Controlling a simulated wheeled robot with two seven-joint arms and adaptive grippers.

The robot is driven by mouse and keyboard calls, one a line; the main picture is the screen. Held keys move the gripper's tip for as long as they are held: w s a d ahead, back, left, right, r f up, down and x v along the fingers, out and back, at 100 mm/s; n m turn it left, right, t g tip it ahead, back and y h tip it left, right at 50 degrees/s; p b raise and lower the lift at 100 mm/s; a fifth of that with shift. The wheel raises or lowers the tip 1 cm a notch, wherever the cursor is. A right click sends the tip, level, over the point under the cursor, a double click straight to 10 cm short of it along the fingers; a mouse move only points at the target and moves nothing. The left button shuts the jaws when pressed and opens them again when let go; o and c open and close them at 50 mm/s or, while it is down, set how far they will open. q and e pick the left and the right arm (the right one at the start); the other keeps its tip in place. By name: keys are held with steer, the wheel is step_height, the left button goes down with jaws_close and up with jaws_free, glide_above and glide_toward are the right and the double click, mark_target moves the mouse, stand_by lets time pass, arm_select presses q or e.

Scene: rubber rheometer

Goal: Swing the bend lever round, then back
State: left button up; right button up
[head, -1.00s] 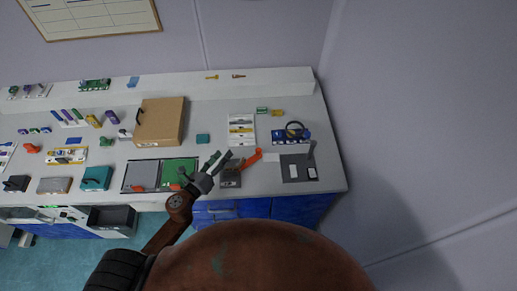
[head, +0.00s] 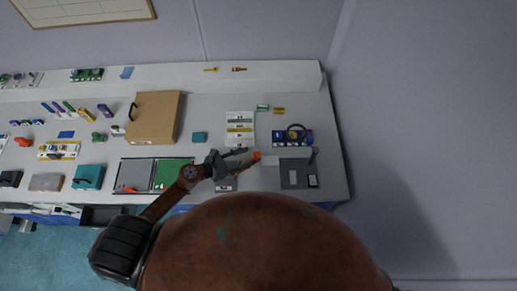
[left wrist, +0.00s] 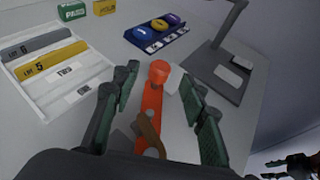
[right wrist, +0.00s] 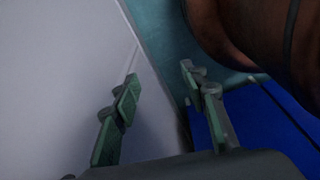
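The orange bend lever (left wrist: 153,100) points away from me between the spread fingers of my left gripper (left wrist: 156,78) in the left wrist view. In the head view only the lever's tip (head: 257,157) shows clearly past the left gripper (head: 243,158). The lever's grey base (head: 227,185) is partly hidden by the gripper. The left fingers are open, one on each side of the lever; I cannot tell whether either touches it. My right gripper (right wrist: 160,88) is open and empty, away from the lever.
A white lot tray (left wrist: 62,75) is left of the lever. A blue rack with coloured rings (left wrist: 160,35) stands beyond it, and a dark grey plate with an upright arm (left wrist: 222,72) is to the right. A cardboard box (head: 152,118) stands farther left.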

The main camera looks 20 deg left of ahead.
mark_target(255, 154)
arm_select(q)
steer(key=x, duration=0.5)
steer(key=shift+r+p, duration=0.1)
steer(key=shift+p, duration=0.3)
steer(key=shift+w+d, duration=0.15)
steer(key=shift+w+d+f, duration=0.1)
steer(key=shift+d+f, duration=0.05)
steer(key=shift+f, duration=0.1)
steer(key=c, duration=0.6)
jaws_close()
arm_select(e)
steer(key=shift+s+d+r, duration=0.1)
steer(key=shift+s+r, duration=0.15)
steer(key=shift+s, duration=0.25)
steer(key=shift+s+d+r, duration=0.1)
steer(key=shift+s+r, duration=0.15)
steer(key=shift+s, duration=0.2)
steer(key=shift+w+d, duration=0.1)
steer(key=shift+d, duration=0.05)
